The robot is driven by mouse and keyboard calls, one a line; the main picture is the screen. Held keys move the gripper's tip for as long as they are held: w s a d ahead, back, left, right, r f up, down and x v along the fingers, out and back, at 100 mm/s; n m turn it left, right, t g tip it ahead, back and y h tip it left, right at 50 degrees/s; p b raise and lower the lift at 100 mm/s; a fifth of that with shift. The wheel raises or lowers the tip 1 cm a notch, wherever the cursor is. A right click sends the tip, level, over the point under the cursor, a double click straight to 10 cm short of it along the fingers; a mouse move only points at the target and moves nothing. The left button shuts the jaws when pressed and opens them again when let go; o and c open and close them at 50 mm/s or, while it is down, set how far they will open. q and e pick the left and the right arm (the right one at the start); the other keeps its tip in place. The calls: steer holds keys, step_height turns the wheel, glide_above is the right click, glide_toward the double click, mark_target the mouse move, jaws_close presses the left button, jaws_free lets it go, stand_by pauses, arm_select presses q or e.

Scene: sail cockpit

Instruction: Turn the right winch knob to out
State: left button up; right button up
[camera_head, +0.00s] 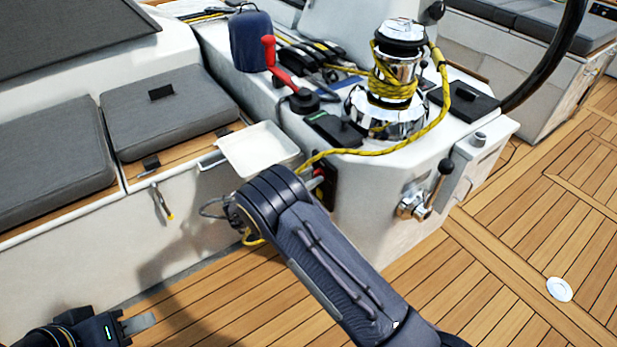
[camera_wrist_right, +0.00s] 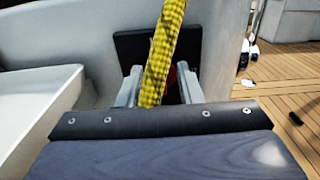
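A dark panel (camera_head: 328,188) is on the left side of the winch console, with a small red part (camera_head: 318,173) in front of it, mostly behind my right arm. In the right wrist view the dark panel (camera_wrist_right: 130,48) is straight ahead and a sliver of red knob (camera_wrist_right: 171,76) shows between the fingers. My right gripper (camera_wrist_right: 160,88) points at the panel with its two fingers apart, one on each side of the red knob; contact cannot be told. A yellow rope (camera_wrist_right: 165,50) hides much of the knob. My left gripper (camera_head: 137,323) is low at the left, away from the console.
The chrome winch (camera_head: 398,75) with yellow rope stands on the console. The rope hangs over the edge beside my right wrist. A white tray (camera_head: 262,150) is just left of the panel. A red-handled lever (camera_head: 270,55) and a chrome crank (camera_head: 415,205) are nearby.

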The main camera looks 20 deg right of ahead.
jaws_close()
steer(key=shift+s+d+f+m+b, duration=0.1)
steer(key=shift+s+f+m+b, duration=0.15)
steer(key=shift+m+b, duration=2.3)
steer(key=shift+s+d+f+m+b, duration=0.1)
steer(key=shift+s+f+m+b, duration=0.15)
steer(key=shift+m+b, duration=2.3)
steer(key=shift+s+f+m+b, duration=0.2)
steer(key=shift+m+b, duration=1.05)
steer(key=shift+m, duration=2.55)
